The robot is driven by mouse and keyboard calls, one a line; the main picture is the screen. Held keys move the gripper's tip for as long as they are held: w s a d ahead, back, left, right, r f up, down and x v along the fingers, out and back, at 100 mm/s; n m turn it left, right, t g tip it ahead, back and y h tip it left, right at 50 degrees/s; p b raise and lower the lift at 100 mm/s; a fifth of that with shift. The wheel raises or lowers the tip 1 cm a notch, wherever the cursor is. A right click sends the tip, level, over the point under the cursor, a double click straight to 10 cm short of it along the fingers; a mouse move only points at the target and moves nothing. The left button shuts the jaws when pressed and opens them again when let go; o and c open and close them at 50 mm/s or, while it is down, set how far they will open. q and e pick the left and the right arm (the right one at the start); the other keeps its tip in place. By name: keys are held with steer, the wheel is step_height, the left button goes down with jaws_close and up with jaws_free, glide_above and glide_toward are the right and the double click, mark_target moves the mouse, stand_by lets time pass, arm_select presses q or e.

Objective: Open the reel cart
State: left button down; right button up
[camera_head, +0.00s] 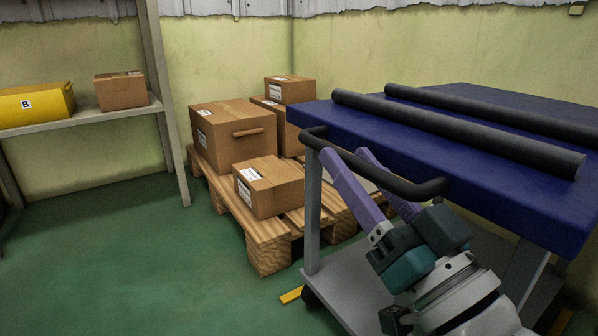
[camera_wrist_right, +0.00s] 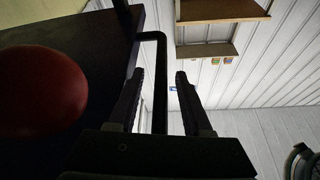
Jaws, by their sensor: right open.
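The reel cart (camera_head: 540,205) stands at the right, with a dark blue top, grey posts and a grey lower shelf. Its black bar handle (camera_head: 425,190) sticks out at the near end. My right gripper (camera_head: 346,154), with purple fingers, is open at the handle. In the right wrist view the handle bar (camera_wrist_right: 160,85) runs between the two spread fingers of my right gripper (camera_wrist_right: 160,76); I cannot tell whether they touch it. Two dark rollers (camera_head: 460,133) lie on the cart top. My left gripper is out of view.
Cardboard boxes (camera_head: 225,140) stand on a wooden pallet (camera_head: 262,240) beside the cart. A shelf (camera_head: 85,116) at the left holds a yellow bin (camera_head: 40,103) and a box. Green floor is clear at the left. A red rounded object (camera_wrist_right: 40,92) shows in the right wrist view.

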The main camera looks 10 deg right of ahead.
steer(key=shift+s, duration=0.2)
steer(key=shift+w, duration=0.15)
jaws_close()
stand_by(1.2)
